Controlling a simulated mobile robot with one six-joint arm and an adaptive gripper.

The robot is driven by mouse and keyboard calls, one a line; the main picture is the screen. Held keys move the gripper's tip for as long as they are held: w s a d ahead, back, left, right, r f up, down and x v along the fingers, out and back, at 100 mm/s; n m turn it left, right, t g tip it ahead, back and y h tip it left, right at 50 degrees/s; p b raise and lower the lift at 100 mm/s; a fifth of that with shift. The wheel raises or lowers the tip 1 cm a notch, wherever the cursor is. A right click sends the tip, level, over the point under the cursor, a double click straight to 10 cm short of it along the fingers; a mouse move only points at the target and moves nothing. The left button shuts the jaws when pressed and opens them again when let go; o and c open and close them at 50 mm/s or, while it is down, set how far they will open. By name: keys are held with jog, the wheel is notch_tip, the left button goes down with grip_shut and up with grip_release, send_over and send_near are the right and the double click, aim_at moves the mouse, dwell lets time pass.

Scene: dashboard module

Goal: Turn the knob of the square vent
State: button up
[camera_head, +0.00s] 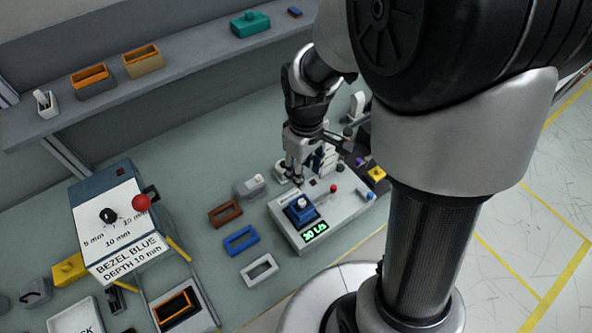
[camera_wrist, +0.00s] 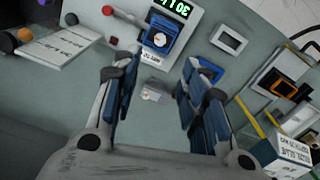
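A blue square vent (camera_head: 300,211) with a pale round knob (camera_head: 301,202) on top sits on a light grey test box (camera_head: 343,211). In the wrist view the vent (camera_wrist: 153,47) and its knob (camera_wrist: 159,39) show near the top, beyond my fingertips. My gripper (camera_head: 292,180) is above the bench at the box's back edge, apart from the knob. I cannot tell the knob's exact angle.
The box has a green display (camera_head: 315,232) reading about 30 L/s and a red knob (camera_head: 334,188). A small grey block (camera_head: 250,187), brown frame (camera_head: 225,213), blue frame (camera_head: 241,240) and white frame (camera_head: 259,271) lie left of it. A bezel-depth stand (camera_head: 122,180) is further left.

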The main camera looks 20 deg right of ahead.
aim_at(302, 202)
notch_tip(302, 202, down, 15)
jog(key=shift+b, duration=1.1)
jog(key=shift+c, duration=0.3)
grip_shut()
